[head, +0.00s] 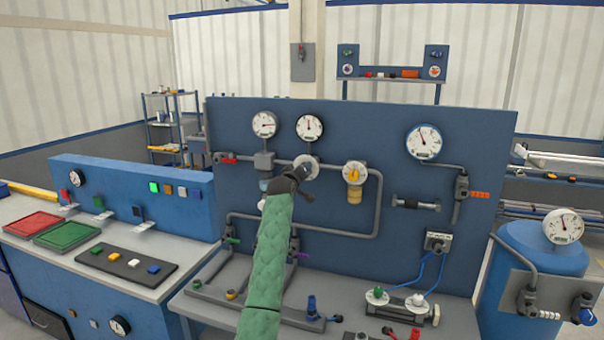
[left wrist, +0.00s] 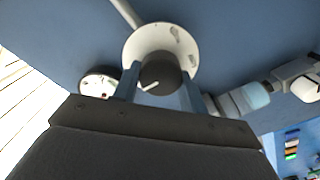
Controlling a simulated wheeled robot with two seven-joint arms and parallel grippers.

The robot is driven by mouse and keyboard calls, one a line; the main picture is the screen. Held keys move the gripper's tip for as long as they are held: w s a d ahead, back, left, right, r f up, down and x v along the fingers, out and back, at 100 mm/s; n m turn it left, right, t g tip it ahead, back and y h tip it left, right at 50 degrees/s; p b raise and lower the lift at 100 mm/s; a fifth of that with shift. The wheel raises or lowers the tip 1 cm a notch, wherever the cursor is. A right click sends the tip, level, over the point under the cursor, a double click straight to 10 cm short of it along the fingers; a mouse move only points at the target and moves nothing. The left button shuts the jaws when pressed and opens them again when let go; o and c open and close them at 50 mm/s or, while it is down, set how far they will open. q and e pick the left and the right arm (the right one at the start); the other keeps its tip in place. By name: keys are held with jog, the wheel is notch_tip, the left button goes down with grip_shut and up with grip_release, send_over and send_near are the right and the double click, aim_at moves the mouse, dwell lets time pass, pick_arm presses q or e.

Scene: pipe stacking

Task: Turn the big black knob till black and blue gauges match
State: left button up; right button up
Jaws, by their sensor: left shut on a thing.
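My left gripper (head: 300,172) reaches up to the pipe panel, its arm in a green sleeve. In the left wrist view the gripper (left wrist: 160,88) is shut on the big black knob (left wrist: 160,72), one finger on each side. The knob has a white pointer line toward the lower left. Its round white plate (left wrist: 135,48) also shows behind my gripper in the head view (head: 312,161). The black-rimmed gauge (head: 310,127) sits above the knob, needle roughly upward. The blue-rimmed gauge (head: 423,142) is farther right, needle up and slightly left. My right gripper is not in view.
Another gauge (head: 264,124) is left of the black one, needle to the right. A blue tank (head: 535,270) with a gauge (head: 563,226) stands at far right.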

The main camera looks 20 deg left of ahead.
pick_arm(q)
jog(key=shift+n, duration=0.5)
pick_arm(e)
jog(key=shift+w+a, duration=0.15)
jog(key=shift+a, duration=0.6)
pick_arm(q)
jog(key=o, duration=1)
jog(key=shift+s+d+b, duration=0.2)
jog(key=shift+s+b, duration=1.65)
jog(key=shift+s, duration=2)
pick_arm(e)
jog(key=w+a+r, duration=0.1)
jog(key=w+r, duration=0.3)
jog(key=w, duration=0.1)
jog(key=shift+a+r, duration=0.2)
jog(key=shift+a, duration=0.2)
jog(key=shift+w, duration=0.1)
